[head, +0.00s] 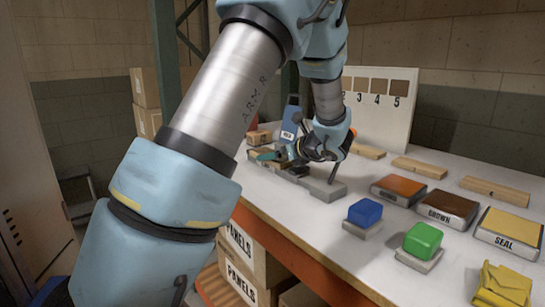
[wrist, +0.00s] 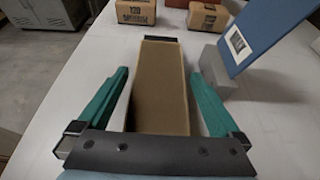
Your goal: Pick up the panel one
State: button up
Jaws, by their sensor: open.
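A tan, flat-topped panel (wrist: 160,85) lies lengthwise between the two teal fingers of my gripper (wrist: 158,76) in the wrist view. The fingers are open, one on each side of it, with visible gaps. A dark strip or block is at its far end. I cannot read a number on it, so I cannot confirm that it is panel one. In the head view my gripper (head: 267,156) is low over the far left of the table, and the panel there is mostly hidden by my arm and gripper.
A blue upright piece with a white label (wrist: 265,32) stands close on the right, beside a grey block (wrist: 213,72). Labelled small boxes (wrist: 136,12) are beyond. In the head view, wooden strips (head: 419,167), colour trays (head: 447,207), and blue (head: 365,212) and green blocks (head: 423,240) occupy the right.

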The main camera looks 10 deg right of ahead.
jog(key=shift+w+a, duration=0.1)
jog(key=c, duration=1.2)
jog(key=shift+c, duration=0.3)
jog(key=shift+r, duration=0.1)
